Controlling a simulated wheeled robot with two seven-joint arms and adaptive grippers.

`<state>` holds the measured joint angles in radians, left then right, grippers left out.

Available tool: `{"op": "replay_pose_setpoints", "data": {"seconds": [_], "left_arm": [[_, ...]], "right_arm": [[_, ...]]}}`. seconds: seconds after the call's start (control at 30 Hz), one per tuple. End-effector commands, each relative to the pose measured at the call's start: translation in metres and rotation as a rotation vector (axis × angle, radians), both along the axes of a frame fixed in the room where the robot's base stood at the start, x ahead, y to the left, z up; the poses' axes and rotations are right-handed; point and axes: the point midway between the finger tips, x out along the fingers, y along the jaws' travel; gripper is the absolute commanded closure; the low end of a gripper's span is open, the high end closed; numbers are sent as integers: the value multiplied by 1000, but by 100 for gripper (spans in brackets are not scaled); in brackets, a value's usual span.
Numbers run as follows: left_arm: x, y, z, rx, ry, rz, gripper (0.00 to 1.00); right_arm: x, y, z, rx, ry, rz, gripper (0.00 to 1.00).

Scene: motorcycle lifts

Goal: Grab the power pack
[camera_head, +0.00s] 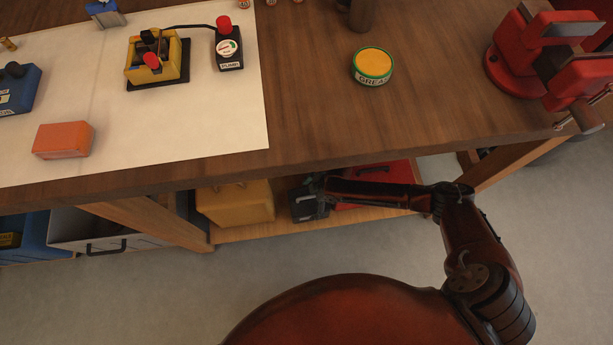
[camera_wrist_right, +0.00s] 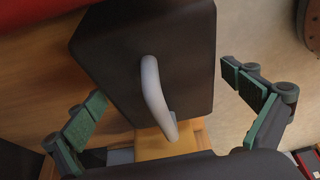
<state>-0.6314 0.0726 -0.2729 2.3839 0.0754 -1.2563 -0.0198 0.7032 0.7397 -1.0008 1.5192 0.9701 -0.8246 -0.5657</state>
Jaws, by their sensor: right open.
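A dark box with a pale curved handle, apparently the power pack (camera_head: 308,207), sits on the lower shelf under the workbench. No label on it is readable. In the right wrist view the dark box (camera_wrist_right: 190,45) fills the upper middle, its handle facing the camera. My right gripper (camera_head: 318,192) reaches under the bench edge to this box and partly hides it in the head view. In the wrist view its fingers (camera_wrist_right: 165,90) are spread wide, one on each side of the box and handle, holding nothing. My left gripper is not in view.
A yellow case (camera_head: 235,205) stands left of the dark box and a red case (camera_head: 380,178) right of it. The bench top (camera_head: 310,125) overhangs the shelf. A wooden leg (camera_head: 150,222) stands left. A grease tin (camera_head: 373,66) and red vise (camera_head: 530,60) are above.

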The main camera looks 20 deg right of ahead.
Motion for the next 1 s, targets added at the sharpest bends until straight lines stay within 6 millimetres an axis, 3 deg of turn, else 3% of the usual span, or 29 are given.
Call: {"op": "replay_pose_setpoints", "data": {"seconds": [0.33,1.0], "left_arm": [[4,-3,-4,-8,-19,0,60],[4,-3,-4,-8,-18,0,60]], "right_arm": [[1,1,-3,0,-2,-1,1],[2,1,-3,-1,-3,0,47]]}}
